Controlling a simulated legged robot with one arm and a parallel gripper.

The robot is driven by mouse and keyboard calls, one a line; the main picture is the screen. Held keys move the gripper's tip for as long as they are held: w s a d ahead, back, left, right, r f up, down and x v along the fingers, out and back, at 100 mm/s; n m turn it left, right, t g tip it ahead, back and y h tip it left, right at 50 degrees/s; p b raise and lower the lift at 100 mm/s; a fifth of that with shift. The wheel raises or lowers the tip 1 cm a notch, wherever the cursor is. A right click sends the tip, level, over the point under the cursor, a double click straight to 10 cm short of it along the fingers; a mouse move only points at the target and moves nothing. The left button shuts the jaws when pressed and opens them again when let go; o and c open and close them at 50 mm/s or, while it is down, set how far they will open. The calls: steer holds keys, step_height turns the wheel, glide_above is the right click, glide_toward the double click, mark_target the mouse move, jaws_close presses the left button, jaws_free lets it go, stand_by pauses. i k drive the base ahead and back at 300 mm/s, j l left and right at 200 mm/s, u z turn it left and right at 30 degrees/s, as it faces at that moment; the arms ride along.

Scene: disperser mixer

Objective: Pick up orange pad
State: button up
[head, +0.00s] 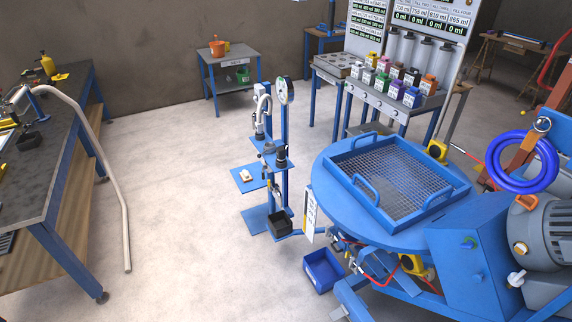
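I cannot make out a clear orange pad in the head view. A small pale item with a tan or orange tint (244,175) lies on the left blue shelf plate (247,183) of the blue stand; it is too small to identify. An orange bucket (217,48) stands on the grey side table at the back, with a smaller orange-yellow item (227,45) beside it. A container with an orange top (429,85) stands at the right end of the dispensing bench. My gripper is not in view.
A blue round-topped machine with a mesh tray (400,180) fills the right front. A dark workbench (45,150) runs along the left, with a pale bent tube (118,170) near its edge. A blue bin (323,270) sits low beside the machine. Pale floor (180,200) between is clear.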

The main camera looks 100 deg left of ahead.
mark_target(245, 175)
steer(key=u, duration=3.8)
steer(key=i+j+u, duration=0.3)
steer(key=i, duration=0.75)
steer(key=i+u, duration=0.25)
steer(key=i, duration=0.8)
steer(key=i+j+z, duration=0.1)
steer(key=i+z, duration=0.35)
steer(key=i+j+z, duration=0.3)
steer(key=i+z, duration=0.2)
steer(key=i+j+z, duration=0.7)
steer(key=j+z, duration=0.25)
steer(key=i+j+z, duration=0.15)
steer(key=j+z, duration=0.3)
steer(key=j, duration=0.25)
